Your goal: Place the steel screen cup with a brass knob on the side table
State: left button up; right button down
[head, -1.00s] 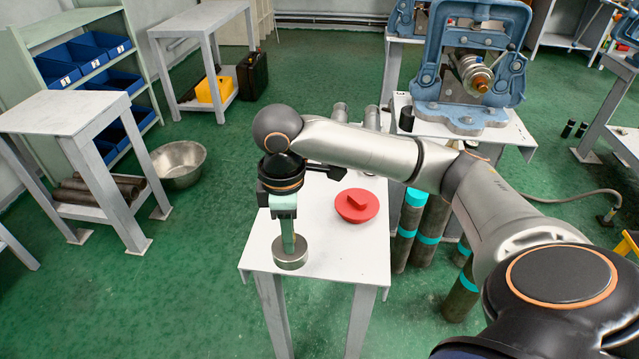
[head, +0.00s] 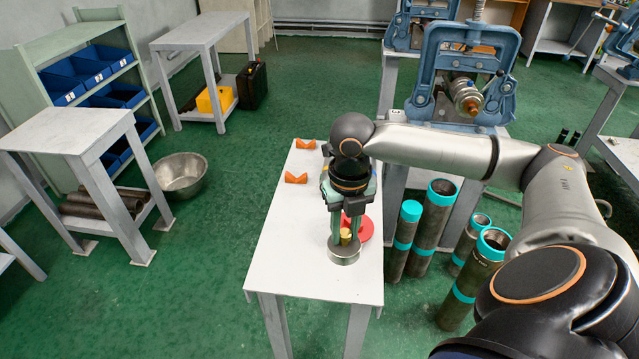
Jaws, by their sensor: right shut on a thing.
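The steel screen cup (head: 344,256) is a short round metal piece at the front right of the white side table (head: 290,240). Its brass knob (head: 345,237) shows between the green fingers of my right gripper (head: 346,235), which points down and is shut on it. I cannot tell whether the cup's underside touches the tabletop or hangs just above it. My left gripper is not in view.
A red round piece (head: 367,229) lies close behind the cup, partly hidden by my gripper. Two orange V-shaped blocks (head: 296,178) sit further back on the table. Pipes with teal bands (head: 434,215) stand on the floor to the right. The table's left front is bare.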

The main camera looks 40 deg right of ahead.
jog(key=shift+n, duration=0.3)
jog(key=shift+w+a+f, duration=0.1)
jog(key=shift+w, duration=0.2)
jog(key=shift+w+a+f+b, duration=0.15)
jog(key=shift+w+a+f, duration=0.75)
jog(key=shift+w+f, duration=1.15)
jog(key=shift+w+a+f+b, duration=0.1)
jog(key=shift+w+a+f, duration=0.75)
jog(key=shift+w+f, duration=1.25)
jog(key=shift+w+a+f+b, duration=0.15)
jog(key=shift+w+a+f, duration=0.75)
jog(key=shift+w+f, duration=1.15)
jog(key=shift+s+f, duration=0.15)
jog(key=shift+f, duration=0.1)
jog(key=c, duration=0.6)
grip_release()
